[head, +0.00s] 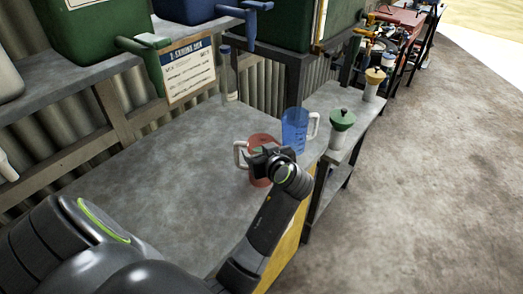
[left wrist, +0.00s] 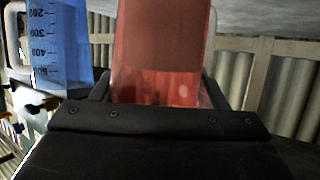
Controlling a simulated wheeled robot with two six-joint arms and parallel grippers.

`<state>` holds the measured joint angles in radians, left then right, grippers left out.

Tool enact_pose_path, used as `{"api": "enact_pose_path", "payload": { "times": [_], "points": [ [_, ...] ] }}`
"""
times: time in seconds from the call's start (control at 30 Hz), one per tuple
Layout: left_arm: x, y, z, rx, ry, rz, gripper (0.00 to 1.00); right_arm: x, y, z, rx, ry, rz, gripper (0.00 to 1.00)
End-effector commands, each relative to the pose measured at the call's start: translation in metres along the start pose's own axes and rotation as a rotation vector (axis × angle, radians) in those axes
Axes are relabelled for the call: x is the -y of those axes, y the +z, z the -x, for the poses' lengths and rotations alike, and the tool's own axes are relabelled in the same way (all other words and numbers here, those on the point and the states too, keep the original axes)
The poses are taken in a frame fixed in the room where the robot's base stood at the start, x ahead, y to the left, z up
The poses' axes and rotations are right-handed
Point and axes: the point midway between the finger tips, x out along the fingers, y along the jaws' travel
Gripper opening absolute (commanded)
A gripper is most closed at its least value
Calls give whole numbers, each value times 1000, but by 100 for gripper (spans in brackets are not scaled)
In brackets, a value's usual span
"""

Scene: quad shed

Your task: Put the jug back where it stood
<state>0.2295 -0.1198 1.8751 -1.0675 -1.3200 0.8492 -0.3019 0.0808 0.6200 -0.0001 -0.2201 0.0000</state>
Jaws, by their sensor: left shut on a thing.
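A red see-through jug (head: 262,141) with a pale handle is at the right end of the grey bench top (head: 150,190). My left gripper (head: 268,160) is shut on the red jug, reaching it from the near side. In the left wrist view the red jug (left wrist: 162,50) fills the space between the fingers. It looks upright; I cannot tell whether its base touches the bench. A blue measuring jug (head: 295,130) with a white handle stands just right of it, and its scale marks show in the left wrist view (left wrist: 60,45). My right gripper is not in view.
A green-topped container (head: 341,128) and a yellow-topped one (head: 373,83) stand on the side bench to the right. A clear bottle (head: 228,78) stands at the back. A shelf with green and blue tapped containers overhangs a paper notice (head: 190,70). The bench's left part is clear.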

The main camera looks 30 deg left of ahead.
Motion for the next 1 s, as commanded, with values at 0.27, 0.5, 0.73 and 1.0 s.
{"api": "enact_pose_path", "payload": {
  "times": [0.27, 0.5, 0.73, 1.0],
  "points": [
    [-1, 0, 0, -4, 2, 3, 22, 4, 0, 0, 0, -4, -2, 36],
    [0, 3, -1, 0, 1, 1, 88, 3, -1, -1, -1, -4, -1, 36],
    [0, 3, -1, 0, 1, 1, 89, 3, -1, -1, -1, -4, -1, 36],
    [-2, -2, 1, 0, 4, 0, 89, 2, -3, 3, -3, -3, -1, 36]
  ]
}}
